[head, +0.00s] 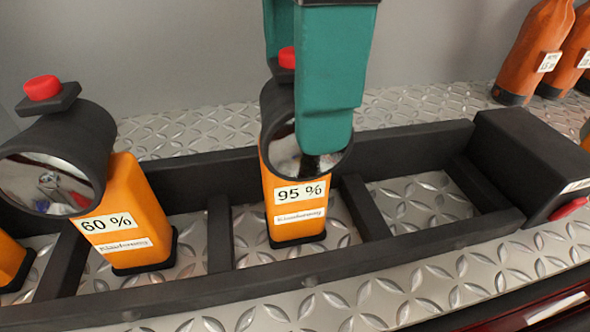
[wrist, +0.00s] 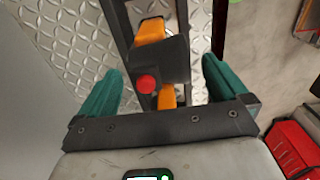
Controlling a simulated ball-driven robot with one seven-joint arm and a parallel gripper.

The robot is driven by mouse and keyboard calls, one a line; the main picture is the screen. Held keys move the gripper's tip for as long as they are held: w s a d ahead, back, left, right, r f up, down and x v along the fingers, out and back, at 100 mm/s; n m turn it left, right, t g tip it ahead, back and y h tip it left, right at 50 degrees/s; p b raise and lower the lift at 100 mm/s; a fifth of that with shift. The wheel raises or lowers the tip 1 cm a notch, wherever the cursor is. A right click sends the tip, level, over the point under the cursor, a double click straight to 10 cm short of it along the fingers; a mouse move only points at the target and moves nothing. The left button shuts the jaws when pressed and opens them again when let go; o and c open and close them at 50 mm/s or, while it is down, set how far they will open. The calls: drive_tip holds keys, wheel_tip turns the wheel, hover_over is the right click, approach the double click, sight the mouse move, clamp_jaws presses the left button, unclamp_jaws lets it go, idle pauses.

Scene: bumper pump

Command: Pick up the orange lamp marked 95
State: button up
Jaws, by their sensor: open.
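The orange lamp marked 95 % (head: 296,209) stands upright in a slot of the black rack, its dark round head and red button (head: 287,57) at the top. In the head view one teal finger of my gripper (head: 300,100) hangs in front of the lamp's head and hides part of it. The other finger is partly seen behind. In the wrist view my gripper (wrist: 160,68) is open and empty, with a dark lamp head (wrist: 165,58) and a red button (wrist: 146,84) between and below the fingers. Contact with the lamp cannot be told.
Another orange lamp marked 60 % (head: 136,212) stands left in the black rack (head: 402,241). The slot right of the 95 lamp is empty. A black block (head: 530,160) forms the rack's right end. Orange-brown bottles (head: 535,45) stand back right. A red item (wrist: 300,150) lies lower right in the wrist view.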

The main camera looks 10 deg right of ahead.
sight(297, 179)
drive_tip(key=shift+a+f, duration=0.1)
drive_tip(key=shift+f, duration=1.9)
drive_tip(key=shift+c, duration=0.3)
clamp_jaws()
